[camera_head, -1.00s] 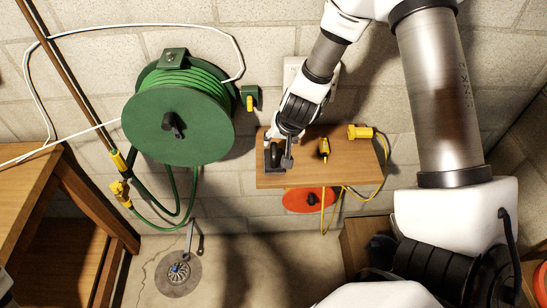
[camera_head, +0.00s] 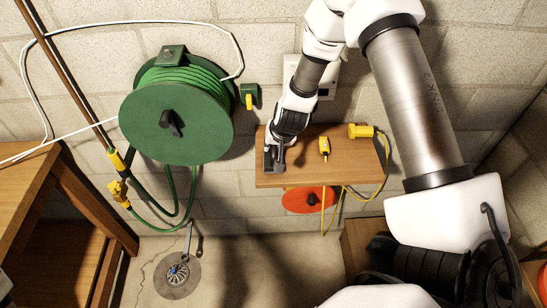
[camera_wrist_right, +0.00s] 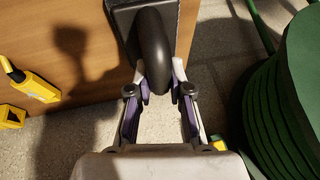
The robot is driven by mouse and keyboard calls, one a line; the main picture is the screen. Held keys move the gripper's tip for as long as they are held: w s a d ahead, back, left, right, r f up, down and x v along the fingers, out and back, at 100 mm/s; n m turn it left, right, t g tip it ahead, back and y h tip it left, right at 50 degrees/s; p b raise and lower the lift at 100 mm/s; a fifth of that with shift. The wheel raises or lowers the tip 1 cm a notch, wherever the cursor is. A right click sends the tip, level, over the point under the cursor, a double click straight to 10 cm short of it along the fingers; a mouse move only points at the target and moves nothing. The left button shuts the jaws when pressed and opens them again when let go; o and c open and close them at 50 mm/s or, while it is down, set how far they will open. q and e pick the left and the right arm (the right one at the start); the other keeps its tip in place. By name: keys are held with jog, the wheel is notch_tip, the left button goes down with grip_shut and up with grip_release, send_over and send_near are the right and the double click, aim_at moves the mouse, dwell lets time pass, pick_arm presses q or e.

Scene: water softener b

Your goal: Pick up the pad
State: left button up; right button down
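The pad (camera_head: 274,163) is a dark grey block with a black rounded handle, at the left end of a small wooden wall shelf. In the right wrist view the pad (camera_wrist_right: 182,32) is at the top, its curved handle pointing toward my palm. My right gripper (camera_wrist_right: 159,78) has one finger on each side of the handle; the fingers are spread, with a small gap visible on the right side. In the head view my right gripper (camera_head: 278,154) covers part of the pad.
The wooden shelf (camera_head: 300,177) also holds a yellow plug (camera_head: 324,148) and a yellow connector (camera_head: 360,131) with its cord. A large green hose reel (camera_head: 176,115) hangs left of the shelf. An orange reel (camera_head: 308,201) hangs below it. A wooden table (camera_head: 20,185) stands at the left.

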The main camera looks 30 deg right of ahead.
aim_at(276, 148)
jog(key=shift+r, duration=0.1)
notch_tip(276, 148, up, 4)
jog(key=shift+f+p, duration=0.1)
jog(key=shift+p, duration=0.6)
jog(key=shift+s+a+f+b, duration=0.1)
jog(key=shift+s+f+b, duration=0.1)
jog(key=shift+s+b, duration=0.25)
jog(key=shift+s+f+b, duration=0.15)
jog(key=shift+s+b, duration=0.05)
jog(key=shift+s, duration=0.3)
jog(key=s+a+r+p, duration=0.1)
jog(key=s+p, duration=0.8)
jog(key=s, duration=0.5)
jog(key=shift+a+r, duration=0.2)
jog(key=shift+r, duration=0.1)
jog(key=c, duration=1.6)
grip_release()
grip_shut()
jog(key=shift+s, duration=0.1)
